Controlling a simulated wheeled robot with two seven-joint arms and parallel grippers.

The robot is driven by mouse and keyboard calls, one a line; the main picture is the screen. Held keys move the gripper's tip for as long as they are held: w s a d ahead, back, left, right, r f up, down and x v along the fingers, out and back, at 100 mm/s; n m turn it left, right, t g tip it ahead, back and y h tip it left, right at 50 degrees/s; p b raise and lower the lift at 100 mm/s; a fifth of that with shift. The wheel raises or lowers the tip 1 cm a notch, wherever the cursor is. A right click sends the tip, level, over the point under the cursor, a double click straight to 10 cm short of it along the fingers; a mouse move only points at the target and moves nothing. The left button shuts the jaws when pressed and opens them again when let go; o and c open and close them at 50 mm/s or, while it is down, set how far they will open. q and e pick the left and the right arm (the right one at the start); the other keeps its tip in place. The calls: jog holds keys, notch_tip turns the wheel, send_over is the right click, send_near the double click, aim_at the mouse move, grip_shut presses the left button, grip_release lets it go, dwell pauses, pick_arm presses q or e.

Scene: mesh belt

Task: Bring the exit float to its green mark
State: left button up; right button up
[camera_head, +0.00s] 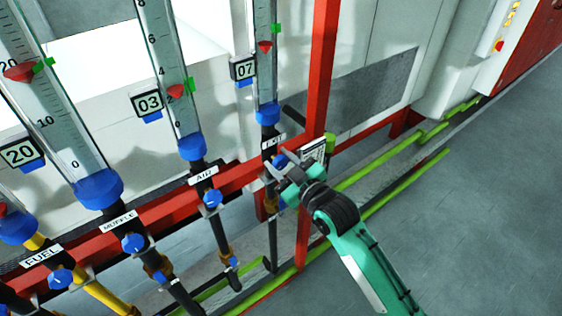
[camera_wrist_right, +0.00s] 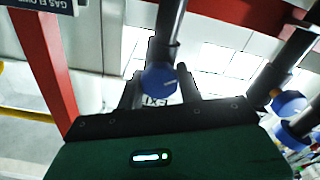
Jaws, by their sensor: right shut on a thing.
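The exit tube (camera_head: 264,85) is the rightmost of the upright flow tubes. Its red float (camera_head: 264,46) sits lower than its green mark (camera_head: 277,28). The display beside it (camera_head: 244,69) reads 07. The exit valve's blue knob (camera_head: 280,160) is below the tube, by the EXIT label (camera_head: 272,141). My right gripper (camera_head: 277,183) is shut on this knob; the knob also shows between the fingers in the right wrist view (camera_wrist_right: 160,78). My left gripper is not in view.
The air tube (camera_head: 172,60), with display 03, and the muffle tube (camera_head: 50,110), with display 20, stand to the left, with their own blue knobs below. A red post (camera_head: 322,70) stands close to the right of the exit tube. Open grey floor (camera_head: 480,210) lies to the right.

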jog(key=shift+n, duration=0.9)
jog(key=o, duration=1)
jog(key=shift+s+d+f, duration=0.1)
jog(key=shift+s+d, duration=0.1)
jog(key=shift+s, duration=0.05)
jog(key=b+v, duration=0.4)
jog(key=v, duration=0.9)
jog(key=shift+b, duration=0.35)
